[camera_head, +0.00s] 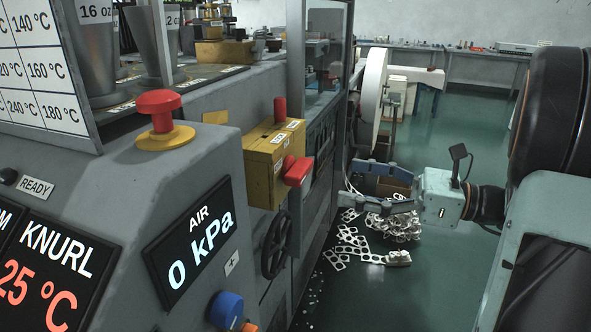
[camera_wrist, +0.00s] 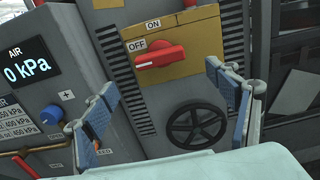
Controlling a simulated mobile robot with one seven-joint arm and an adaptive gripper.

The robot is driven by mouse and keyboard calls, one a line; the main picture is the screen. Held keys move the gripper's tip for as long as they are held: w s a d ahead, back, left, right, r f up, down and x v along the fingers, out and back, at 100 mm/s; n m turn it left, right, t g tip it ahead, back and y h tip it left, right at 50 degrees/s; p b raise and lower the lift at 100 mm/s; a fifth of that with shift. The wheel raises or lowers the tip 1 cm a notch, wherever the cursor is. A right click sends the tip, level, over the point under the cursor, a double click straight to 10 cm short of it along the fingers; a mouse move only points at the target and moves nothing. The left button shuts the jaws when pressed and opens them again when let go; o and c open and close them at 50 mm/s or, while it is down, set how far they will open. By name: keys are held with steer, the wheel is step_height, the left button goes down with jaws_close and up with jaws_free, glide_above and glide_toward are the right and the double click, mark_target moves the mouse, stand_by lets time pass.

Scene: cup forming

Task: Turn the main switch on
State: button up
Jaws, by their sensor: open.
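The main switch is a red rotary handle (camera_wrist: 160,56) on a yellow panel (camera_wrist: 196,52). In the wrist view the handle lies roughly level, its narrow end pointing left beneath the OFF label (camera_wrist: 136,45); the ON label (camera_wrist: 153,24) is above it. In the head view the red handle (camera_head: 297,172) sticks out from the yellow box (camera_head: 262,165) on the machine's side. My gripper (camera_head: 348,182) is open and empty, to the right of the box and apart from the handle. In the wrist view its two fingers (camera_wrist: 160,82) are spread wide, with the handle ahead between them.
A black handwheel (camera_wrist: 197,123) sits below the switch. A blue knob (camera_wrist: 51,114) and the AIR display (camera_wrist: 27,68) reading 0 kPa are to the left. A red mushroom button (camera_head: 159,107) tops the console. Metal scraps (camera_head: 372,240) lie on the floor.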

mark_target(307, 172)
steer(key=b+x, duration=0.1)
steer(key=x, duration=0.9)
steer(key=shift+w+a, duration=0.1)
steer(key=shift+a, duration=0.1)
steer(key=c, duration=1.2)
steer(key=shift+o, duration=0.2)
steer(key=shift+r, duration=0.1)
